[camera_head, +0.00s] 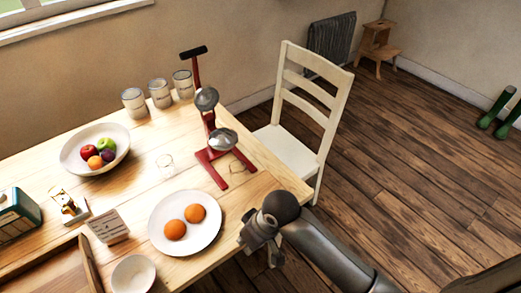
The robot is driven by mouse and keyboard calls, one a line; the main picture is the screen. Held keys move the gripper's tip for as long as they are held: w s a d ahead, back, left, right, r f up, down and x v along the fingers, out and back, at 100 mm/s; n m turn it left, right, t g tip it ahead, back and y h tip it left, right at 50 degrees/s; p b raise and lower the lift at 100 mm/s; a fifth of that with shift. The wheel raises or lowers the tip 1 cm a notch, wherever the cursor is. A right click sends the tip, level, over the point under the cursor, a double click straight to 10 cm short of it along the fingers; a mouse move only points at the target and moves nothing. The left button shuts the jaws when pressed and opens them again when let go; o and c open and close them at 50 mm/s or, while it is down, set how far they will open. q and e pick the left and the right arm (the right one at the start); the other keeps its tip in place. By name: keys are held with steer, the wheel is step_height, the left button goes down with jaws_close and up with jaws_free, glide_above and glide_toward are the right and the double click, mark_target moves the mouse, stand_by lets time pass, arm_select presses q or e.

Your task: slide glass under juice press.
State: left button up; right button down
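The red juice press (197,75) stands near the table's right end, with a lever on top and a grey cup (222,139) above its red base (212,173). A small clear glass (166,164) stands upright on the table to the left of the press, apart from its base. My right gripper (258,251) is at the table's front right edge, nearer than the press and right of the plate. Its fingers look spread, with nothing visible between them. My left gripper is out of view.
A white plate with two oranges (188,224) lies in front of the glass. A fruit bowl (72,156), several canisters (160,93), a small card (108,226) and a white bowl (133,274) are also on the table (135,185). A white chair (290,150) stands behind its right end.

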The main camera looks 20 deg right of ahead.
steer(key=s+d+f+m+t+h, duration=0.1)
steer(key=s+d+f+m+h, duration=0.25)
steer(key=s+d, duration=0.7)
steer(key=s+d+f+g, duration=0.1)
steer(key=s+d+f, duration=0.15)
steer(key=f, duration=0.95)
steer(key=s+d+f, duration=0.1)
steer(key=s+f, duration=0.2)
steer(key=f, duration=1)
steer(key=s+d+f+g, duration=0.1)
steer(key=s+d+f, duration=0.1)
steer(key=s+f, duration=1)
steer(key=s, duration=0.2)
steer(key=shift+s+f+n, duration=0.2)
steer(key=shift+s+n, duration=0.15)
steer(key=shift+s, duration=0.05)
steer(key=shift+d, duration=0.1)
